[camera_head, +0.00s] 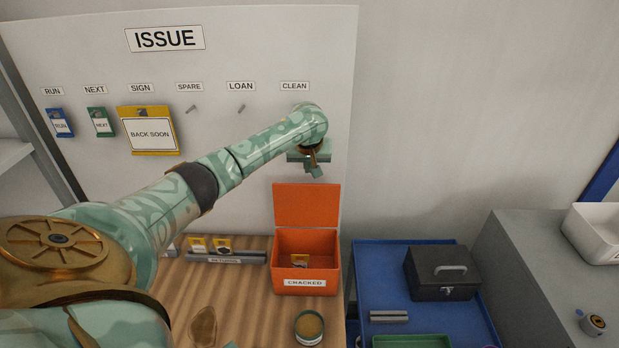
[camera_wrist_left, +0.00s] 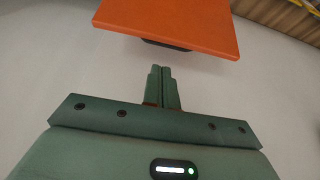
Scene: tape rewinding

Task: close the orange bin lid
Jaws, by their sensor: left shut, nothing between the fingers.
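The orange bin (camera_head: 306,282), labelled CRACKED, stands on the wooden table. Its orange lid (camera_head: 307,206) is open and stands upright at the back of the bin. A small card-like item (camera_head: 299,261) shows inside the bin. My left gripper (camera_head: 315,170) is shut and empty, above the lid near the board. In the left wrist view the shut fingers (camera_wrist_left: 163,72) point toward the orange lid (camera_wrist_left: 175,22). My right gripper is not in view.
A grey holder (camera_head: 226,257) with yellow-marked items lies left of the bin. A round tin (camera_head: 308,328) stands in front of it. A blue cart (camera_head: 385,258) with a black box (camera_head: 441,274) is to the right. The board (camera_head: 270,50) rises behind.

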